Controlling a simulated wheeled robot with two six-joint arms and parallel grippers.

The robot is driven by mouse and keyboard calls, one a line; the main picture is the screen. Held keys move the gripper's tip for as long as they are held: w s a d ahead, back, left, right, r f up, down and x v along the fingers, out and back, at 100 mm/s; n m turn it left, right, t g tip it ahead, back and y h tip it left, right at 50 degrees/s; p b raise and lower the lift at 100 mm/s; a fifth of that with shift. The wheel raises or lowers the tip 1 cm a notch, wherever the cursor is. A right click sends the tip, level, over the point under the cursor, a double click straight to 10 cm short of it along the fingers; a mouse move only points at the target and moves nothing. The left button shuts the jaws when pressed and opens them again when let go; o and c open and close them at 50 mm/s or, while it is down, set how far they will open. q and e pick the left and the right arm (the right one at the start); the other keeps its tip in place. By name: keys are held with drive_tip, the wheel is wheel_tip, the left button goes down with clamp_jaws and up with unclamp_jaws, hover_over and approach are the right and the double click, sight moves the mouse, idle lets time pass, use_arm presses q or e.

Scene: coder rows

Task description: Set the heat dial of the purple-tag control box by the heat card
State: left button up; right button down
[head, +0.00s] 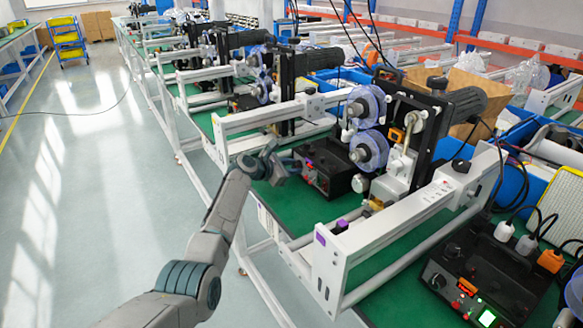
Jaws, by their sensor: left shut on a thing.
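A black control box (342,168) with a small red display stands on the green bench top behind the near white machine beam. A purple tag (320,239) is on the near end of that beam. My left gripper (283,168) is at the left front of this box, shut, with its fingertips at the box's front face. The heat dial there is hidden by the fingers or too small to make out. I cannot make out a heat card. My right gripper is not in view.
A second black control box (478,275) with a dial and lit green and red parts is at the lower right. White beams (400,225) and clear blue reels (368,150) crowd the bench. The aisle floor (90,190) at left is open.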

use_arm(q)
drive_tip(key=shift+s+m+t, duration=0.1)
drive_tip(key=shift+m+t, duration=0.2)
drive_tip(key=shift+m, duration=0.2)
drive_tip(key=shift+f+m+t+y, duration=0.15)
drive_tip(key=shift+m+t+y, duration=0.15)
drive_tip(key=shift+m, duration=0.2)
drive_tip(key=shift+s+d+f+m+t+b, duration=0.1)
drive_tip(key=shift+m+t+b, duration=0.6)
drive_tip(key=shift+m+b, duration=0.45)
drive_tip(key=shift+m+y, duration=0.3)
drive_tip(key=shift+m, duration=0.05)
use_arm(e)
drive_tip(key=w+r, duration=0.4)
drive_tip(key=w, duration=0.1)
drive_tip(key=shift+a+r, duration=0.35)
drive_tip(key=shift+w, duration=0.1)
use_arm(q)
drive_tip(key=o, duration=0.7)
